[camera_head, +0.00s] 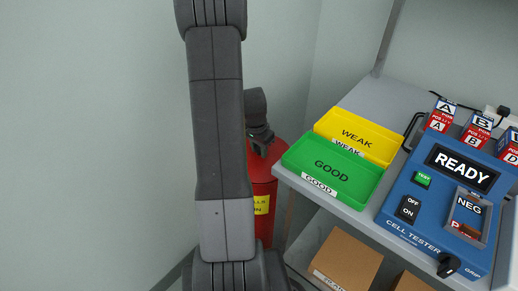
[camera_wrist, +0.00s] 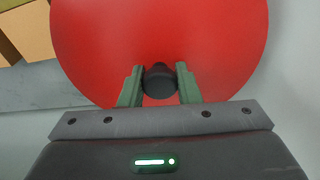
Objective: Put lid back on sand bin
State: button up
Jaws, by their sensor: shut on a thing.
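The red round lid (camera_wrist: 215,45) fills much of the wrist view, with a dark knob (camera_wrist: 160,80) near its lower middle. My gripper (camera_wrist: 160,84) has its two green fingers shut on this knob, one on each side. In the head view a red bin (camera_head: 264,196) with a partly hidden yellow label stands behind my arm, left of the bench. My gripper (camera_head: 261,140) is at its top there. My arm hides the bin's left side. I cannot tell whether the lid touches the rim all round or hangs just above it.
A bench carries a green GOOD tray (camera_head: 332,170), a yellow WEAK tray (camera_head: 358,135) and a blue cell tester (camera_head: 405,232) showing READY. Cardboard boxes (camera_head: 345,262) stand on the shelf below. The bench's left edge is close to the bin. Plain walls are behind and left.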

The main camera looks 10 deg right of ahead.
dwell(0.8)
jog(key=o, duration=1.2)
jog(key=shift+o, duration=0.4)
jog(key=o, duration=0.4)
jog(key=shift+r+p, duration=2.15)
jog(key=shift+r, duration=1.4)
jog(key=shift+c, duration=0.5)
